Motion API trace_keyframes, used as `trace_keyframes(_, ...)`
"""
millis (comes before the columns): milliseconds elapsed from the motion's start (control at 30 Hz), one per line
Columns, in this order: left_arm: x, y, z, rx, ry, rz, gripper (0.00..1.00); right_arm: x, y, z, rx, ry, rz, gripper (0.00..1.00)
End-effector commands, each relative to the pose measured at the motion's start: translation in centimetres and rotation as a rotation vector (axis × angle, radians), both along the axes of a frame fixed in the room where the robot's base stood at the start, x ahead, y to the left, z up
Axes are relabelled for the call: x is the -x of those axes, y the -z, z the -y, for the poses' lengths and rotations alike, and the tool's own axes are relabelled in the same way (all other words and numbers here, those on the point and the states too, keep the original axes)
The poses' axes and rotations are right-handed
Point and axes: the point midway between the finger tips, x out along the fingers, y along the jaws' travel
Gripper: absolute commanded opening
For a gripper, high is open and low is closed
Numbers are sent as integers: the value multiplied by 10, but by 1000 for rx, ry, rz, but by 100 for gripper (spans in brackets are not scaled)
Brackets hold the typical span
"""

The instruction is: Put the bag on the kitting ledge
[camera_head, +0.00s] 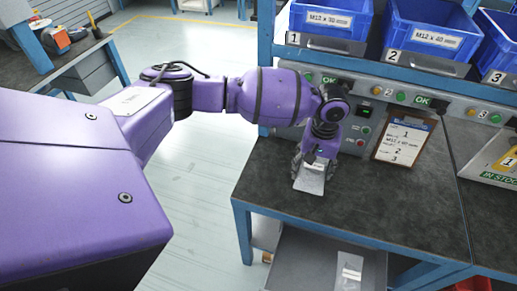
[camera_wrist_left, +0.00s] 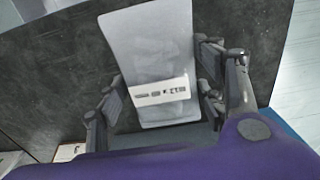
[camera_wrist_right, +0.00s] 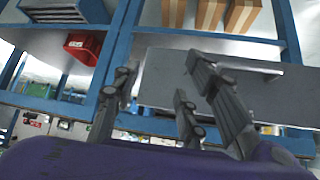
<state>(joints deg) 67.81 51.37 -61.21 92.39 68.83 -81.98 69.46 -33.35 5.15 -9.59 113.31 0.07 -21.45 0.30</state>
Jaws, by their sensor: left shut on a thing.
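The bag (camera_head: 310,178) is pale grey with a white label strip. My left gripper (camera_head: 314,160) is shut on it over the left part of the dark bench top (camera_head: 370,215). In the left wrist view the bag (camera_wrist_left: 150,45) lies between the finger pads, with the label across its lower part. I cannot tell whether the bag touches the bench top. No part of the bench is clearly marked as the kitting ledge. My right gripper (camera_wrist_right: 165,95) is open and empty in its own wrist view, and is not in the head view.
Blue bins (camera_head: 428,38) stand on a shelf behind the bench. A clipboard (camera_head: 403,138) leans below them. A grey open drawer (camera_head: 310,265) under the bench holds a clear labelled packet (camera_head: 348,270). The bench top right of the bag is clear. A red box (camera_wrist_right: 83,48) sits on a shelf.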

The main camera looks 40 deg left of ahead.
Motion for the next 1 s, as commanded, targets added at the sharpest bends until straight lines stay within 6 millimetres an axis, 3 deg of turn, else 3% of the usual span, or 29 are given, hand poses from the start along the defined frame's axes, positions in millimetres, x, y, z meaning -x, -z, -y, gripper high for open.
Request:
trace_keyframes(200,-19,23,-9,1,0,3,22,5,8,2,0,14,-9,40)
trace_keyframes(367,-24,29,-13,2,-1,5,22,6,10,0,-4,17,-11,40)
trace_keyframes(600,-27,61,-15,1,0,3,22,8,12,0,-2,15,-14,40)
trace_keyframes(1000,-27,67,-15,2,-1,4,22,6,11,2,1,8,-11,40)
